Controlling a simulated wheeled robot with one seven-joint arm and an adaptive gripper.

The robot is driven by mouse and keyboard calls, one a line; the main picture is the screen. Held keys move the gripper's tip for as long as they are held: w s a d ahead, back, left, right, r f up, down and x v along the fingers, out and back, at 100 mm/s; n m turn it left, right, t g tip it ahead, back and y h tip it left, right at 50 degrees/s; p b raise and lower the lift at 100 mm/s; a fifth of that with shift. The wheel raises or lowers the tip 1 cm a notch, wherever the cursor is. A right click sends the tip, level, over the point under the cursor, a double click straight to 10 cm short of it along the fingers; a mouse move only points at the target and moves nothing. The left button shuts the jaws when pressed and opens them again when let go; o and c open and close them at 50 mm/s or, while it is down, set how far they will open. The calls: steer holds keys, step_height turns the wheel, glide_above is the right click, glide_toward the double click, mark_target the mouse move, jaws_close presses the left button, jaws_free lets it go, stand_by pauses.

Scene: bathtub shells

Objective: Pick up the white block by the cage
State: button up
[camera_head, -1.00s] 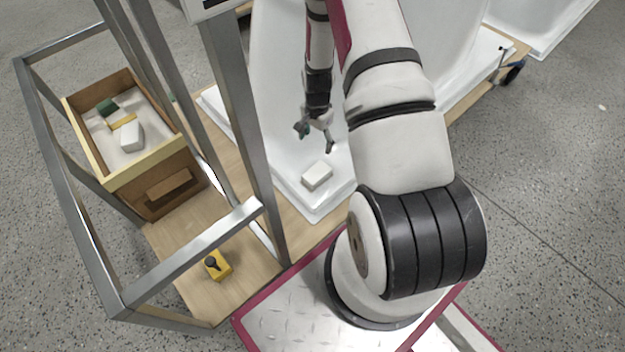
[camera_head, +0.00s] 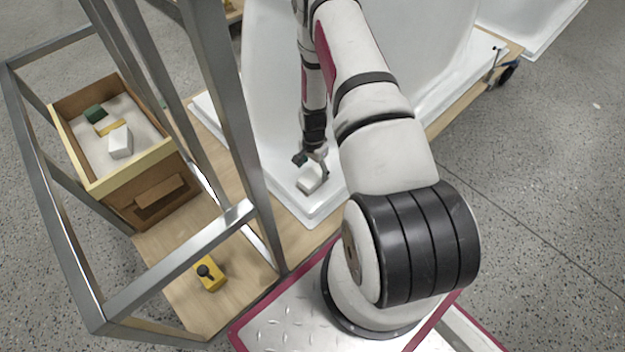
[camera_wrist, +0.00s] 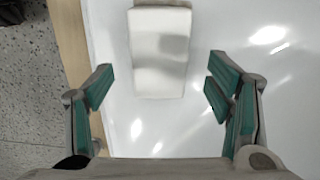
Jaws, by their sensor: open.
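The white block (camera_head: 309,179) lies on the white floor of the tub shell near its front corner, close to the metal cage. It also shows in the wrist view (camera_wrist: 160,52), at the top middle. My gripper (camera_head: 312,163) is just above the block in the head view and partly covers it. In the wrist view my gripper (camera_wrist: 160,88) is open, with one green-padded finger on each side of the block's line. The block lies mostly ahead of the fingertips, and nothing is between the pads at their near part.
The metal cage (camera_head: 228,110) stands left of the tub shell (camera_head: 265,120). A wooden box (camera_head: 170,187) inside it holds a green block, a yellow piece and another white block (camera_head: 120,141). A yellow item (camera_head: 211,276) with a black knob sits on the cage's wooden base.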

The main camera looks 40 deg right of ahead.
mark_target(313, 176)
steer(key=f+b, duration=0.1)
steer(key=f, duration=0.3)
steer(key=shift+a+f+b, duration=0.2)
steer(key=shift+b, duration=0.1)
steer(key=shift+r, duration=0.1)
steer(key=c, duration=0.9)
steer(key=shift+s, duration=0.1)
